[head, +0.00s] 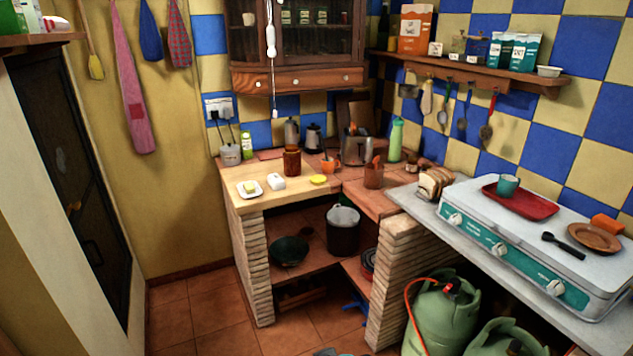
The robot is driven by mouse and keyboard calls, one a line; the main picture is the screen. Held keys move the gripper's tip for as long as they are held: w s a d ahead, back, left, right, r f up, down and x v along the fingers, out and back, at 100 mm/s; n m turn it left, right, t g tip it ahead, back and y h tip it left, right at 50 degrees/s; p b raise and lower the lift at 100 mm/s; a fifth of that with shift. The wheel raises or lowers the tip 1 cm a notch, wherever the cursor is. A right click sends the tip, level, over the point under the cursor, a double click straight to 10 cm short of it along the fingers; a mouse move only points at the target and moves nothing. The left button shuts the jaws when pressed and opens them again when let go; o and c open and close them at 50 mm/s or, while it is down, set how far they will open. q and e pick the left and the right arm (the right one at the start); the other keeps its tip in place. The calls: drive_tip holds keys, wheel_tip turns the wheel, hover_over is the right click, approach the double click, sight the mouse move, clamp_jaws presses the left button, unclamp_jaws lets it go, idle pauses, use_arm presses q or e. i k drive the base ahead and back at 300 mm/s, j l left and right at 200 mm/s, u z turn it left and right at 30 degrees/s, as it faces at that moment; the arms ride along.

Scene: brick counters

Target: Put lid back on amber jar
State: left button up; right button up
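The amber jar (292,162) stands upright on the wooden counter at the back of the head view, a dark brown cylinder. It is too small to see its opening clearly. A flat round yellow disc (318,180), which looks like the lid, lies on the counter in front of the jar and to its right, apart from it. Neither of my grippers can be made out in this view.
A white dish with a yellow block (250,189) and a white lidded item (276,182) sit left of the disc. An orange mug (329,166) stands behind it, a brown pot (373,176) to its right. The counter's front strip (295,196) is bare.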

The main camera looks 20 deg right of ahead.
sight(291, 153)
drive_tip(key=i+l, duration=0.25)
drive_tip(key=i, duration=0.25)
drive_tip(key=i+l, duration=0.3)
drive_tip(key=i, duration=0.25)
drive_tip(key=i+l+z, duration=0.1)
drive_tip(key=i+l, duration=0.15)
drive_tip(key=i, duration=0.25)
drive_tip(key=i+l, duration=0.25)
drive_tip(key=i, duration=0.3)
drive_tip(key=i+l, duration=0.2)
drive_tip(key=i, duration=0.3)
